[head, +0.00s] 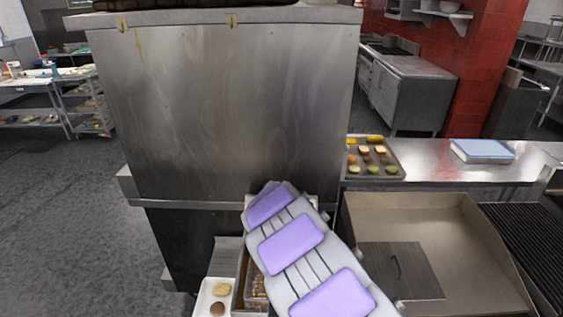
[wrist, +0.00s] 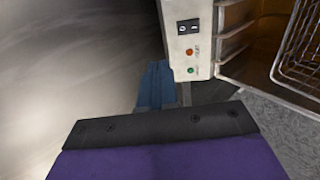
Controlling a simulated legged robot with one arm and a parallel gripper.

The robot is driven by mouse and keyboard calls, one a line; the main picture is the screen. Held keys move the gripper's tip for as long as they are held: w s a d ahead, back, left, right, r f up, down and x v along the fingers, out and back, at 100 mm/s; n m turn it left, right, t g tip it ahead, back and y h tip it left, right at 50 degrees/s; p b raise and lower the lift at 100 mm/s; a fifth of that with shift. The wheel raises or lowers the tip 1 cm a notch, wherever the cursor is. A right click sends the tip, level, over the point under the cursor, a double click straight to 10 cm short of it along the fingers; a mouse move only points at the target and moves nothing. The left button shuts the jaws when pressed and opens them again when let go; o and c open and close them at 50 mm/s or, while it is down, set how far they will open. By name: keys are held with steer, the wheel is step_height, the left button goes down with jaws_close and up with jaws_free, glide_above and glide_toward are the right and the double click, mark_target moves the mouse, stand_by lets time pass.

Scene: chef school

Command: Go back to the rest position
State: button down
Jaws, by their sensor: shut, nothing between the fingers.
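My gripper (wrist: 156,86) shows in the wrist view as a narrow blue tip beyond a black edge and a purple cover. It is shut and empty. It points toward the gap between a blurred metal surface at left and an oven (wrist: 189,38) at right. In the head view my arm, grey with purple pads, reaches from the lower right up to the face of a big steel cabinet (head: 225,105). The far end of the arm hides the gripper there.
The oven's open interior (wrist: 262,30) and wire rack (wrist: 302,55) are at the wrist view's right. A food tray (head: 391,155) and blue-topped box (head: 482,150) stand on the steel counter (head: 432,158). A white tray (head: 206,310) is lower left. Open floor (head: 65,200) lies left.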

steer(key=s+d+r+m+g+h+b, duration=0.1)
steer(key=s+d+r+m+g+h, duration=0.25)
steer(key=s+d, duration=0.7)
steer(key=s+d+r+m+g+h+b, duration=0.15)
steer(key=s+d+r+m, duration=0.25)
steer(key=s+d+m, duration=0.6)
steer(key=s+a+f+m+g+y, duration=0.1)
steer(key=s+g, duration=0.1)
steer(key=s, duration=1)
steer(key=s+a+f+m+g+y, duration=0.1)
steer(key=s+f+m+g+y, duration=0.1)
steer(key=s, duration=1)
steer(key=s+a+f+m+g+y+b, duration=0.1)
steer(key=s+g+y, duration=0.1)
steer(key=s, duration=1)
steer(key=shift+a+f+g, duration=0.2)
steer(key=shift+a+g, duration=0.05)
steer(key=shift+g, duration=0.45)
steer(key=shift+m, duration=0.25)
